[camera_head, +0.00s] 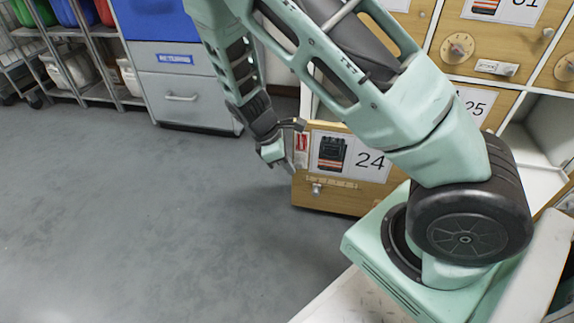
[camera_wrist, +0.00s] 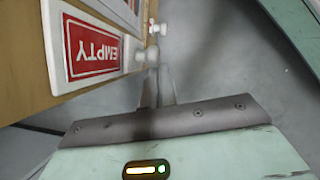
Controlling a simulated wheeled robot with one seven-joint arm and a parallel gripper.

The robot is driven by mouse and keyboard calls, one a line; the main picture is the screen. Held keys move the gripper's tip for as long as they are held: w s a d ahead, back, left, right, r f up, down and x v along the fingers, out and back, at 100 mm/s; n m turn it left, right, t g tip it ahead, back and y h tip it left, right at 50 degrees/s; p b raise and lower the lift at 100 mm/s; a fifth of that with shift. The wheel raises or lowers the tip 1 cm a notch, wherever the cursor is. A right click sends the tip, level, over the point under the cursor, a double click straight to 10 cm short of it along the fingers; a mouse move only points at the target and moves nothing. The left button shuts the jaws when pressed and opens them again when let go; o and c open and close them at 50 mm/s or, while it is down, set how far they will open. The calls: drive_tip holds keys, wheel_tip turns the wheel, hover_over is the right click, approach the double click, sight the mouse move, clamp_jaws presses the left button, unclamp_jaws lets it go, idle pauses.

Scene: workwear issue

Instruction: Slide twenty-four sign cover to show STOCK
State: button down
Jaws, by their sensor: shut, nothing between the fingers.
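The drawer numbered 24 (camera_head: 340,196) is wood-coloured, with a white picture card (camera_head: 349,158) on its front. A small red sign (camera_head: 302,146) stands at the card's left edge. In the wrist view the sign (camera_wrist: 92,48) reads EMPTY upside down, in a white frame. A small white knob (camera_wrist: 151,54) sticks out beside the sign's end. My gripper (camera_head: 292,153) is at the drawer's left front edge. In the wrist view its fingers (camera_wrist: 160,86) are shut and empty, close to the knob; I cannot tell whether they touch it.
Drawer 24 has a small knob (camera_head: 316,188) low on its front. Other numbered drawers, one with a round dial (camera_head: 457,47), are at upper right. A grey returns cabinet (camera_head: 185,95) and a shelf rack (camera_head: 95,60) stand behind. The grey floor at left is clear.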

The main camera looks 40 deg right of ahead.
wheel_tip(320, 180, up, 6)
drive_tip(key=p, duration=0.9)
drive_tip(key=shift+r, duration=0.25)
drive_tip(key=shift+f, duration=0.1)
drive_tip(key=w+a+r+p, duration=0.4)
drive_tip(key=a+r+p, duration=0.1)
drive_tip(key=r+p, duration=0.1)
drive_tip(key=shift+a+r, duration=0.2)
drive_tip(key=shift+a, duration=0.15)
drive_tip(key=shift+a, duration=0.1)
